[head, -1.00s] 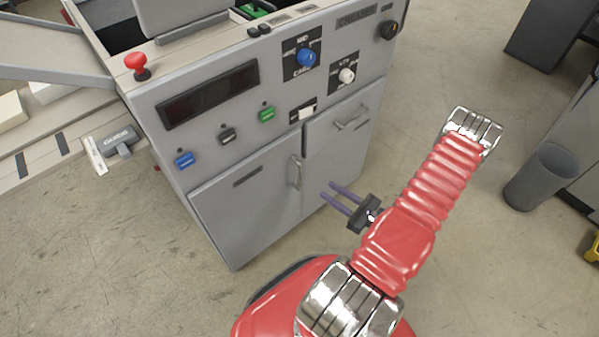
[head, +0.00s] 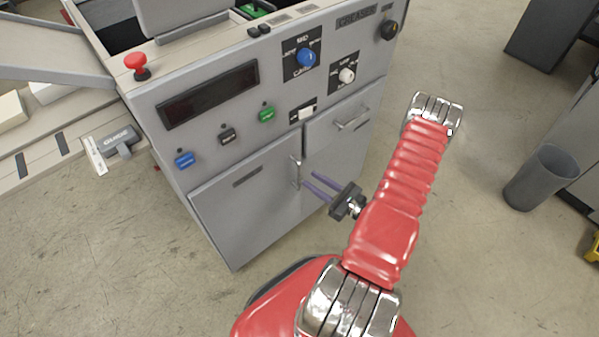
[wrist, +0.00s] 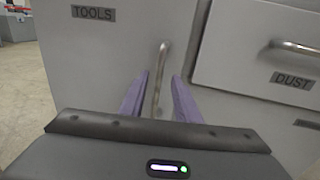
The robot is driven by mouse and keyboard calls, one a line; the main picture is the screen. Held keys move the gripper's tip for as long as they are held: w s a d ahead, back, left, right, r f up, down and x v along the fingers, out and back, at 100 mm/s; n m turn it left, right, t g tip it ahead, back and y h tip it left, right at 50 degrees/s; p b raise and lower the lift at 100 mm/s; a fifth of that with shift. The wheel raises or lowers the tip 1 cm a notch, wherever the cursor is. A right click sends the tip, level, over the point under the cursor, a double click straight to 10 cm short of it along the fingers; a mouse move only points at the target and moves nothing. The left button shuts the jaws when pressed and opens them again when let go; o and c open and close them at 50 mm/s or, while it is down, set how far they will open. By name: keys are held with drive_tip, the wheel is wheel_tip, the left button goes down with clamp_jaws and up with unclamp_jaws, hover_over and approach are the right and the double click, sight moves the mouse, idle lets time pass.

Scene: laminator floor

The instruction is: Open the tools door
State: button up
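The tools door (head: 245,205) is the grey left door on the front of the machine, and it is closed. Its label "TOOLS" shows at the upper left in the wrist view (wrist: 93,13). Its upright metal handle (head: 295,172) is near the door's right edge. My gripper (head: 309,182) is open, its two purple fingers pointing at the door. In the wrist view the handle (wrist: 160,80) stands between the fingers, one on each side, with a gap visible on both sides. I cannot tell how deep the fingers reach past the handle.
A drawer labelled "DUST" (wrist: 245,50) with a horizontal handle (wrist: 296,47) is right of the door. Buttons, knobs and a dark display (head: 210,95) sit above. A grey bin (head: 541,178) stands at the right. The floor before the machine is clear.

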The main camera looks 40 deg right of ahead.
drive_tip(key=shift+x, duration=3.4)
drive_tip(key=shift+c, duration=0.2)
clamp_jaws()
